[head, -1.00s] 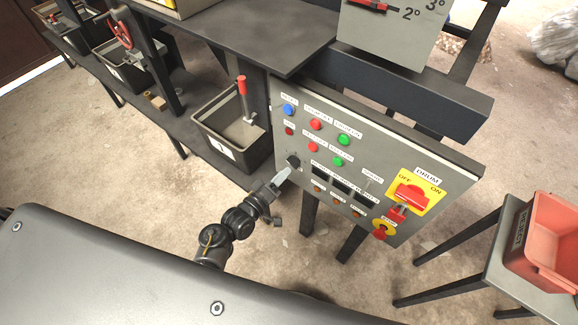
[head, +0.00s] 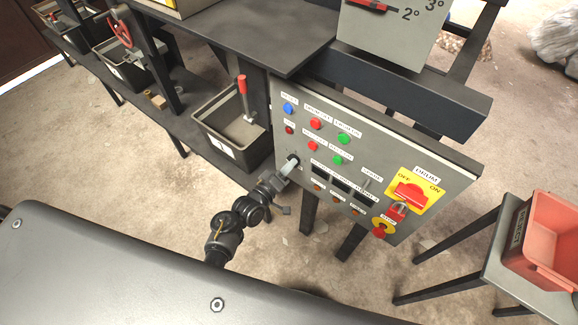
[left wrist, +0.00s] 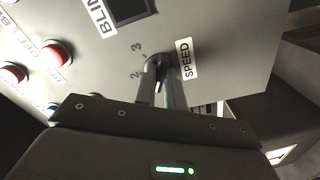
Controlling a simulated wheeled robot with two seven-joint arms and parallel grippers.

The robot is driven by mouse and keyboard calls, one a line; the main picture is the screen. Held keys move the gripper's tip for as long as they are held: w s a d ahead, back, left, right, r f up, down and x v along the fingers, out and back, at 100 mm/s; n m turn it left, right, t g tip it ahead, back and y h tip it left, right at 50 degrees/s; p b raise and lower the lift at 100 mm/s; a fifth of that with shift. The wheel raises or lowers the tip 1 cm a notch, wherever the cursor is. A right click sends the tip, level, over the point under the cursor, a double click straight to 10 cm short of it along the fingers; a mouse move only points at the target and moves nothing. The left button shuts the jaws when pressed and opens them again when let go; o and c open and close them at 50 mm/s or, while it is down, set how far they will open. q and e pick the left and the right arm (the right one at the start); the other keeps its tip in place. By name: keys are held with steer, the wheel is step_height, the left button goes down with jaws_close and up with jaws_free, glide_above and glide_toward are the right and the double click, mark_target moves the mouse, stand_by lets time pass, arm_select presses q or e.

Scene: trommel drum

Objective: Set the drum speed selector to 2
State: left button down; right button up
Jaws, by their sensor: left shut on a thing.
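The drum speed selector is a small dark knob (left wrist: 159,66) beside a white SPEED label (left wrist: 187,58) in the left wrist view. The numbers 2 and 3 are printed next to it, with 3 above 2. My left gripper (left wrist: 161,82) is shut on the knob, its fingers on either side of it. The fingers hide most of the knob and any other number, so I cannot tell its setting. In the head view my left gripper (head: 291,165) touches the lower left of the grey control panel (head: 440,165). My right gripper is not in view.
The panel also carries coloured buttons, such as a green one (head: 344,139), a red DRUM switch (head: 410,193) on a yellow plate and a red stop button (head: 380,229). A dark bin (head: 205,140) stands left of the panel. A red crate (head: 552,245) stands at the right.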

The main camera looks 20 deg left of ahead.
arm_select(q)
steer(key=shift+m, duration=0.3)
steer(key=m, duration=1.1)
steer(key=shift+a+f+b, duration=0.1)
steer(key=shift+b, duration=0.25)
stand_by(0.5)
steer(key=c, duration=1.5)
jaws_free()
